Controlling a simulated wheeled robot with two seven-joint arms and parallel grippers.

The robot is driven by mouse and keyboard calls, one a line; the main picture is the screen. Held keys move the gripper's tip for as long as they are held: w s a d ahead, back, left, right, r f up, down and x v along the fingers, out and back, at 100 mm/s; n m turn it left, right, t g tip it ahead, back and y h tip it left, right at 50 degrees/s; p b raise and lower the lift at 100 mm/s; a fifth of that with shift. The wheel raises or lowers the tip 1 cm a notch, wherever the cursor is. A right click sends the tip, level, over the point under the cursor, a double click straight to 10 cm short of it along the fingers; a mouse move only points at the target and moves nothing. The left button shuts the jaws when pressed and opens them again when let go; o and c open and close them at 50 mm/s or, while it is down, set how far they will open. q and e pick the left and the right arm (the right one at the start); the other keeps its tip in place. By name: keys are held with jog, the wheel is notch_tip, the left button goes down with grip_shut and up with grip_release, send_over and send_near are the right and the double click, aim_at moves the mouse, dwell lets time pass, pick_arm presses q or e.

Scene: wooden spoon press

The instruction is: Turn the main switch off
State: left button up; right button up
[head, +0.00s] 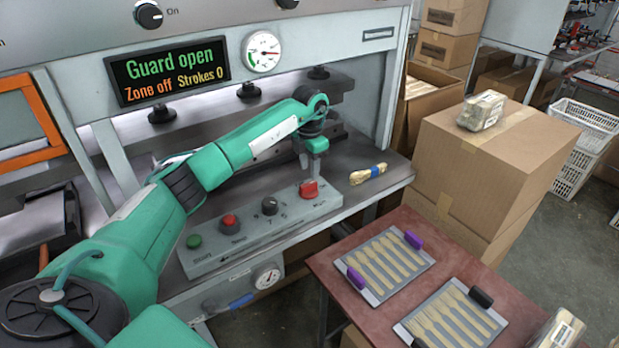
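The press control panel (255,235) is a grey sloped box on the press table. It carries a green start button (194,241), a red button (229,222), a black selector knob (270,205) and, at its right end, a red switch (309,191). My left arm reaches across from the left, and its gripper (311,176) points down right at the red switch, at or touching its top. The fingers partly cover the switch, so its handle position and any grip on it are unclear. A black knob (148,14) marked "On" sits on the upper housing. My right gripper is out of view.
The display (168,70) reads "Guard open", "Zone off", "Strokes 0". Cardboard boxes (480,170) stand at the right.

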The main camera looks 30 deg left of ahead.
aim_at(310, 183)
pick_arm(q)
jog(key=shift+f+p, duration=0.45)
jog(key=shift+f, duration=2.35)
grip_shut()
